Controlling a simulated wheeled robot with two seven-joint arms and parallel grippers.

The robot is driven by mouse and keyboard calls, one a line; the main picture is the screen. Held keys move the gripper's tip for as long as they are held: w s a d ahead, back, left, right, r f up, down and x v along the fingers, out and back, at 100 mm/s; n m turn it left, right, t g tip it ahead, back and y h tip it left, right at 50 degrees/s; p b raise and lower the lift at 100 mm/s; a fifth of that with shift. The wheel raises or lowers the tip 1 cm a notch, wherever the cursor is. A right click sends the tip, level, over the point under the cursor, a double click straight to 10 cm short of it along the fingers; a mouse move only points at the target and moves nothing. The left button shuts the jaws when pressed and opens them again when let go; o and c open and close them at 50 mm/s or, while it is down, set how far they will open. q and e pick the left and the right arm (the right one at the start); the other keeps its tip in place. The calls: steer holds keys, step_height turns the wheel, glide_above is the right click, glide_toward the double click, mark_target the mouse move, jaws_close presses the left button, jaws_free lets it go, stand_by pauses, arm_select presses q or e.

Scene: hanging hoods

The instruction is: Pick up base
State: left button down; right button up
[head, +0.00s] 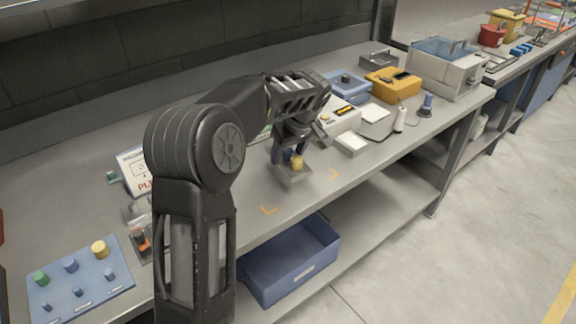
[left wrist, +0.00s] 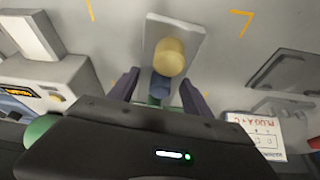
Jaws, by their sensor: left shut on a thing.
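The base is a small pale grey plate (head: 293,176) with a yellow round piece (head: 296,162) on it. It is at the work table's front part, under my left gripper. In the left wrist view the plate (left wrist: 186,24) carries the yellow piece (left wrist: 170,58), with a blue piece (left wrist: 160,86) and some green close by. My left gripper (head: 290,155) points down with its dark fingers on either side of the base. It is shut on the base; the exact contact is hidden. Whether the plate touches the table is unclear. My right gripper is not in view.
Orange corner marks (head: 268,210) are on the table near the base. A blue pegboard (head: 82,283) lies at the left. White boxes (head: 375,121), a yellow box (head: 393,84) and a white bottle (head: 400,119) stand to the right. A blue bin (head: 290,262) sits on the lower shelf.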

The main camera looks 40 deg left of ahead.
arm_select(q)
step_height(320, 180, up, 5)
steer(key=shift+f, duration=0.2)
steer(key=shift+f, duration=0.2)
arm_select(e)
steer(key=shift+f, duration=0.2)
